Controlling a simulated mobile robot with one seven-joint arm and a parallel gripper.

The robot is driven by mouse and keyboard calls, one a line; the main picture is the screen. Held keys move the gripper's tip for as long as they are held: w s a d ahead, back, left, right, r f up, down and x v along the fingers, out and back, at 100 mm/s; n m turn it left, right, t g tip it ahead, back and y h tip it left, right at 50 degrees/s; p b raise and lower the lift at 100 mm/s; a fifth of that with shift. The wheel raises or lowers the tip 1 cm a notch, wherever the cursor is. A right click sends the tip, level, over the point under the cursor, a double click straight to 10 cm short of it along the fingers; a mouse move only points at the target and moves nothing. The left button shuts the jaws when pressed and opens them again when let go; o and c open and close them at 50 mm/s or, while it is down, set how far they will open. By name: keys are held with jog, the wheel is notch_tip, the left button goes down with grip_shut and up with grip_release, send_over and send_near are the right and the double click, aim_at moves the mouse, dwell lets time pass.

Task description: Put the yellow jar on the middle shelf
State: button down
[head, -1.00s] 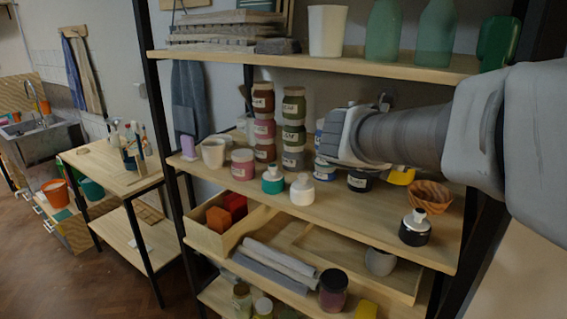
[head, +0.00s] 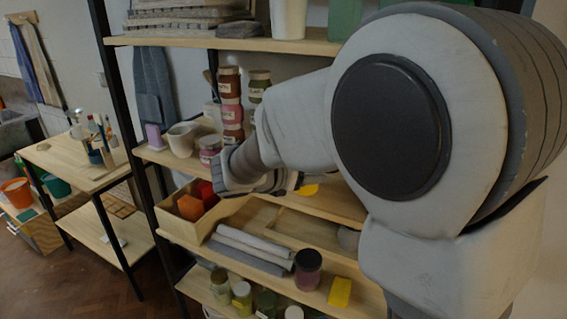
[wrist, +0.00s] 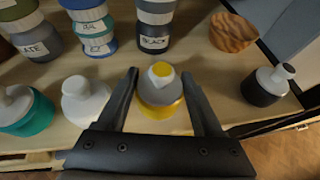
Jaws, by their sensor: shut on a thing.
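The yellow jar (wrist: 160,92) has a yellow body, a grey shoulder and a white cap with a yellow top. It sits upright between the two fingers of my gripper (wrist: 163,98), which is shut on it. The jar is near the front edge of the jar-filled middle shelf (wrist: 215,85); I cannot tell whether its base touches the wood. In the head view my arm covers much of that shelf, and a yellow patch (head: 309,190) shows beside my gripper (head: 285,185).
A white bottle (wrist: 85,100) stands close left of my gripper, with a teal bottle (wrist: 25,110) beyond. A black jar (wrist: 154,25) is behind. A wooden bowl (wrist: 232,32) and black bottle (wrist: 268,84) are right. The lower shelf holds a wooden box (head: 190,222) and grey rolls (head: 250,245).

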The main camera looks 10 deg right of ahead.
jog(key=shift+f, duration=0.4)
jog(key=shift+f, duration=0.15)
jog(key=shift+c, duration=0.2)
grip_release()
